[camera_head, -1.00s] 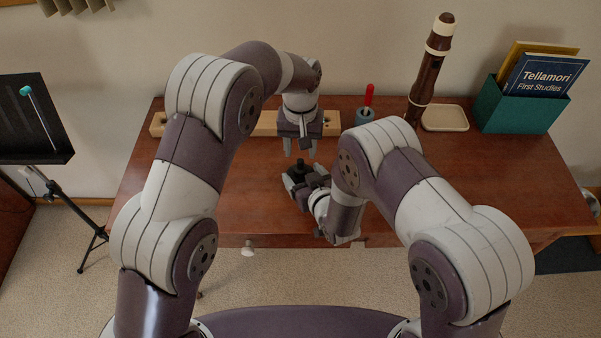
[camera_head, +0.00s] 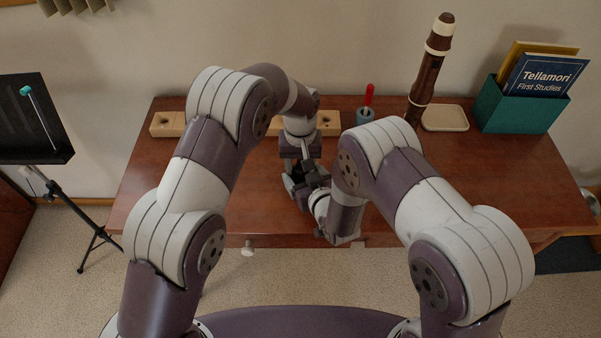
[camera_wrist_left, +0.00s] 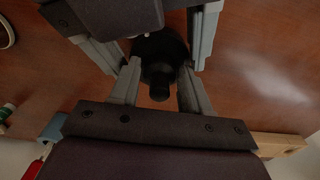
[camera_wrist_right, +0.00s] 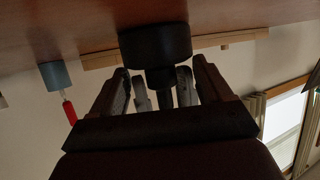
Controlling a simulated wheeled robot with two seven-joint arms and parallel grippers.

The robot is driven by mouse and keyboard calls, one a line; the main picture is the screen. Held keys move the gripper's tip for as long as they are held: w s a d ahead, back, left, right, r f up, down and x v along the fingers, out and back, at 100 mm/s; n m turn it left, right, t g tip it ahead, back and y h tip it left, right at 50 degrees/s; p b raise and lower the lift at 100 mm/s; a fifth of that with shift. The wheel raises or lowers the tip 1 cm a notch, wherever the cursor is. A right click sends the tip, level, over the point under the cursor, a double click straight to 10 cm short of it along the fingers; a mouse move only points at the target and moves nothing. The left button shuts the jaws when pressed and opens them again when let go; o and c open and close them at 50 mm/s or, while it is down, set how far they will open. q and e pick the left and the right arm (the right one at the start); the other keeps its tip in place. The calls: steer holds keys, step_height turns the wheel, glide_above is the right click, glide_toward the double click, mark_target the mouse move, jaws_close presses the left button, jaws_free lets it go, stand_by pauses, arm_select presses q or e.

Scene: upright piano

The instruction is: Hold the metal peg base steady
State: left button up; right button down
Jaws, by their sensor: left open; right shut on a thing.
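The peg base is a dark round disc with a narrower stem. It shows in the left wrist view (camera_wrist_left: 160,50) and in the right wrist view (camera_wrist_right: 155,45). My right gripper (camera_head: 297,187) is shut on the peg base low over the table's front part. My left gripper (camera_head: 301,167) points down just above it, open; its fingers stand on either side of the stem in the left wrist view (camera_wrist_left: 160,88). I cannot tell whether they touch it. In the head view the two grippers mostly hide the peg base.
A wooden block with holes (camera_head: 168,124) lies along the table's back. A blue cup with a red-handled tool (camera_head: 366,115), a brown recorder (camera_head: 428,75), a pale tray (camera_head: 446,118) and a teal book box (camera_head: 520,108) stand behind. The right tabletop (camera_head: 490,180) is clear.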

arm_select(q)
steer(key=shift+f, duration=0.15)
steer(key=shift+c, duration=0.3)
jaws_close()
steer(key=shift+o, duration=2.1)
jaws_free()
step_height(320, 180, up, 8)
steer(key=shift+f, duration=0.2)
arm_select(e)
jaws_free()
arm_select(q)
steer(key=shift+r+p, duration=0.35)
steer(key=shift+p, duration=0.05)
arm_select(e)
steer(key=v, duration=1.2)
steer(key=shift+s+d, duration=0.2)
steer(key=shift+s, duration=0.15)
steer(key=shift+r, duration=0.1)
